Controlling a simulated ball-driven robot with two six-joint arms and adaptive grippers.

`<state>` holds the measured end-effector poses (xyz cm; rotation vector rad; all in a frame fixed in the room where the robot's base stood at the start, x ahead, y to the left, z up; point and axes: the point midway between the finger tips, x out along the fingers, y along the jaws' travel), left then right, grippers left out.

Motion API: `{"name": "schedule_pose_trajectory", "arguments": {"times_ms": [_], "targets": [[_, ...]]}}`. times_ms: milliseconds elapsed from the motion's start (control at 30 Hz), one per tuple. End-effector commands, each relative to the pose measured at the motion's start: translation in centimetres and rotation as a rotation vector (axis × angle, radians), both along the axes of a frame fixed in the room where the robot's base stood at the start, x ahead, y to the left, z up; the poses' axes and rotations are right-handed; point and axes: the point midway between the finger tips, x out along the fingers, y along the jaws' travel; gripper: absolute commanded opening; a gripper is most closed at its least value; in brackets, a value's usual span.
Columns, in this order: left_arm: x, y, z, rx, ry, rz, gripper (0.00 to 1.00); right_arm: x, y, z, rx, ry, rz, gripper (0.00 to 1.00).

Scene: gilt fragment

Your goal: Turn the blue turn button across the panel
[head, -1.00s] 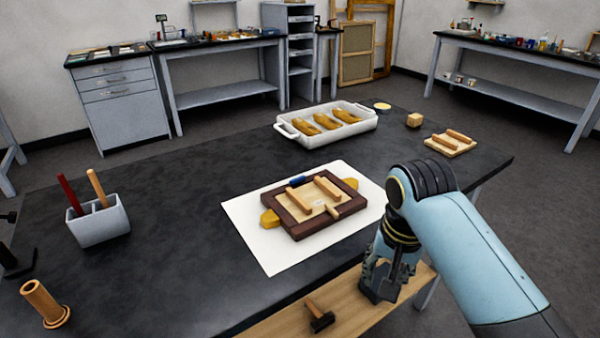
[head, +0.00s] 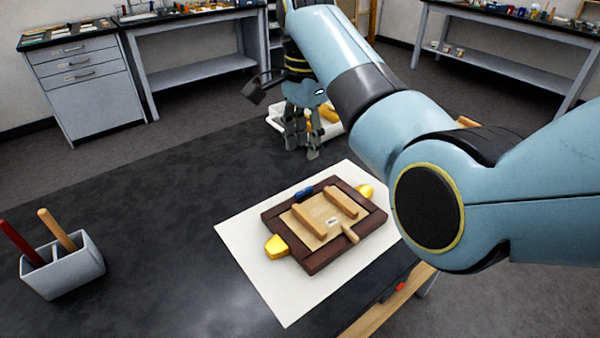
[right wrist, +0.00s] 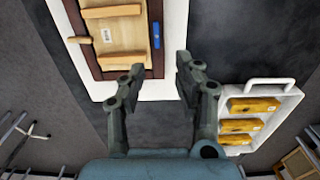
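The blue turn button (head: 303,192) sits on the far side of a dark wooden frame (head: 325,262) and lies along that side. It also shows in the right wrist view (right wrist: 156,35), lengthwise on the frame and off the pale panel (right wrist: 107,62). The panel (head: 318,231) carries two wooden bars. A plain wooden turn button (head: 350,234) on the near side points across onto the panel. My right gripper (head: 302,152) points down beyond the frame; the right wrist view shows its fingers (right wrist: 160,66) open, empty and apart from the blue button. My left gripper is not in view.
The frame lies on a white sheet (head: 255,262), with yellow gilt ends (head: 276,246) sticking out both sides. A white tray (right wrist: 285,112) with gilt pieces stands close beside my right gripper. A grey holder (head: 65,272) stands left. The dark tabletop between is clear.

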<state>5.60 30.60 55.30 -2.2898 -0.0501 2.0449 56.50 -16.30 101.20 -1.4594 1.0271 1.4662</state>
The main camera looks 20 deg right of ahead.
Motion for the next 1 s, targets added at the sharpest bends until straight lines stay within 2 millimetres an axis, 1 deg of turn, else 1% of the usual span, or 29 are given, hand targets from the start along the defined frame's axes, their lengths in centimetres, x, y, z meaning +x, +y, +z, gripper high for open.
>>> {"name": "schedule_pose_trajectory", "arguments": {"times_ms": [67,200,300,400,500,600,700,933,1000], "targets": [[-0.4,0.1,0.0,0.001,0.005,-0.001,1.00,-0.2,0.0,-1.2,-0.001,0.005,0.000,0.33],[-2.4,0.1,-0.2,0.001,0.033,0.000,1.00,-0.2,-0.1,-4.0,-0.002,0.005,0.000,0.33],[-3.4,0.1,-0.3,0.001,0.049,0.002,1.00,-0.2,-0.1,-6.1,0.000,0.004,0.001,0.33],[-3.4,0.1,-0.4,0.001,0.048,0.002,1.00,-0.2,-0.1,-7.8,0.000,0.002,0.001,0.33],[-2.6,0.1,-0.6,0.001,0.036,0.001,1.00,-0.2,0.0,-9.2,0.000,0.002,0.001,0.33],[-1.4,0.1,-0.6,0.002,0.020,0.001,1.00,-0.2,0.0,-9.9,0.001,0.000,0.001,0.33],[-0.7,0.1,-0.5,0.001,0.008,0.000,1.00,-0.2,-0.1,-10.3,0.001,0.000,0.002,0.33],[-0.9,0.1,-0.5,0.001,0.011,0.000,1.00,-0.2,-0.1,-10.3,0.000,-0.001,0.002,0.33],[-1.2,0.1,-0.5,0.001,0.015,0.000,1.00,-0.2,-0.1,-10.3,0.000,-0.001,0.002,0.24]]}}
